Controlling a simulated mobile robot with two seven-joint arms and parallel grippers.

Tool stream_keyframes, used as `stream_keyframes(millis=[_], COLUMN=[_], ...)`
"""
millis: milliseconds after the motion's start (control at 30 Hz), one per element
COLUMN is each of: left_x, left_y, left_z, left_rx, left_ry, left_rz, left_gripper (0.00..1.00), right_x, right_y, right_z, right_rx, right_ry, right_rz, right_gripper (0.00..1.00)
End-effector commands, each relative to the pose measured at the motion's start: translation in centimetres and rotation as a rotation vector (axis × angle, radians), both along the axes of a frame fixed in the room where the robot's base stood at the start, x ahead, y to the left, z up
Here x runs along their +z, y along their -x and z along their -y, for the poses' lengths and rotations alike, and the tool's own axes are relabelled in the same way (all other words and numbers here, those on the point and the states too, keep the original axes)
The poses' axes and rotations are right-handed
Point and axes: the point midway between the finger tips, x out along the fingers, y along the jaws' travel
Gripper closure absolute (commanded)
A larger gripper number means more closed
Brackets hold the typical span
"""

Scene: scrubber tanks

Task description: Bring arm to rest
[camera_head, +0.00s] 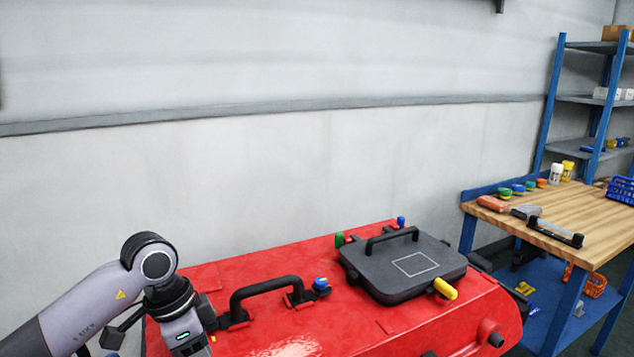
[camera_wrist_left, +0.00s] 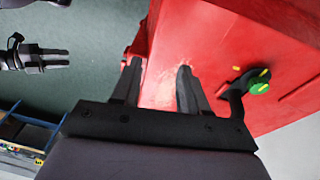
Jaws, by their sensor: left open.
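My left arm comes in from the lower left in the head view, and its gripper (camera_head: 193,345) points down at the left end of the red scrubber machine. In the left wrist view the two black fingers of the left gripper (camera_wrist_left: 158,82) are apart, with nothing between them. The red surface (camera_wrist_left: 163,55) lies beyond them. A second gripper, which looks like my right one (camera_wrist_left: 52,58), shows at the upper left of the left wrist view over the green floor. Its two fingers are apart and appear empty.
The red machine (camera_head: 290,335) carries a black handle (camera_head: 265,287), a blue-topped knob (camera_head: 321,286) and a dark lid (camera_head: 405,268) with a yellow knob (camera_head: 445,289). A wooden workbench (camera_head: 590,215) and blue shelving (camera_head: 548,105) stand at right. A green knob (camera_wrist_left: 259,86) is close to the left fingers.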

Motion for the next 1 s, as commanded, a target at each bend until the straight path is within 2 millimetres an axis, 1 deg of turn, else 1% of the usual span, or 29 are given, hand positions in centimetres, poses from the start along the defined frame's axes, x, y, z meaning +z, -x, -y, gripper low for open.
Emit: stream_keyframes(millis=[33, 67, 100, 167, 200, 267, 300, 367, 400, 500, 567, 600, 667, 700, 767, 800, 867, 900, 967, 1000], left_x=[-0.5, -0.5, -0.4, 0.2, 0.8, 2.0, 2.9, 4.6, 5.8, 8.9, 10.6, 11.6, 13.1, 13.8, 14.6, 15.0, 15.1, 14.9, 14.3, 13.6], left_y=[0.7, 1.0, 1.6, 2.4, 3.0, 3.8, 4.3, 4.9, 5.1, 5.5, 5.4, 5.3, 4.9, 4.5, 3.9, 3.5, 2.8, 2.3, 1.7, 1.4], left_z=[2.7, 4.3, 6.3, 9.1, 10.8, 13.1, 14.4, 16.0, 16.7, 17.7, 17.6, 17.4, 16.6, 15.9, 14.5, 13.5, 11.7, 10.4, 8.4, 7.0], left_rx=[-0.092, -0.142, -0.205, -0.286, -0.329, -0.38, -0.403, -0.42, -0.418, -0.373, -0.319, -0.271, -0.184, -0.117, -0.005, 0.076, 0.207, 0.296, 0.43, 0.518], left_ry=[0.118, 0.191, 0.287, 0.433, 0.53, 0.674, 0.768, 0.902, 0.985, 1.172, 1.263, 1.316, 1.376, 1.403, 1.428, 1.432, 1.416, 1.394, 1.342, 1.296], left_rz=[0.025, 0.047, 0.079, 0.134, 0.177, 0.248, 0.302, 0.388, 0.449, 0.613, 0.714, 0.782, 0.883, 0.948, 1.039, 1.094, 1.167, 1.208, 1.256, 1.278], left_gripper=[0.56, 0.56, 0.56, 0.56, 0.56, 0.56, 0.56, 0.56, 0.56, 0.56, 0.56, 0.56, 0.56, 0.56, 0.56, 0.56, 0.56, 0.56, 0.56, 0.56], right_x=[-0.1, -0.1, 0.0, 0.2, 0.3, 0.6, 0.6, 0.6, 0.6, 0.5, 0.5, 0.5, 0.5, 0.4, 0.4, 0.4, 0.4, 0.4, 0.4, 0.4], right_y=[0.1, 0.1, 0.1, -0.3, -0.6, -0.9, -0.9, -0.9, -0.9, -0.8, -0.8, -0.8, -0.7, -0.6, -0.6, -0.6, -0.6, -0.6, -0.5, -0.5], right_z=[0.0, 0.0, 0.0, 0.0, 0.0, 0.0, 0.0, 0.0, 0.0, 0.0, 0.0, 0.0, 0.0, 0.0, 0.0, 0.0, 0.0, 0.0, 0.0, 0.0], right_rx=[0.0, 0.001, 0.0, 0.0, 0.0, -0.001, -0.001, -0.001, 0.0, 0.0, 0.0, 0.0, 0.0, 0.0, 0.0, 0.0, 0.0, 0.0, 0.0, 0.0], right_ry=[0.0, 0.0, 0.0, 0.0, 0.0, 0.0, 0.0, 0.0, -0.001, 0.0, 0.0, 0.0, 0.0, 0.0, 0.0, 0.0, 0.0, 0.0, 0.0, 0.0], right_rz=[-0.002, -0.002, -0.001, 0.006, 0.013, 0.02, 0.022, 0.021, 0.021, 0.019, 0.018, 0.018, 0.016, 0.015, 0.014, 0.013, 0.013, 0.013, 0.013, 0.013], right_gripper=[0.57, 0.57, 0.57, 0.57, 0.57, 0.57, 0.57, 0.57, 0.57, 0.57, 0.57, 0.57, 0.57, 0.57, 0.57, 0.57, 0.57, 0.57, 0.57, 0.57])
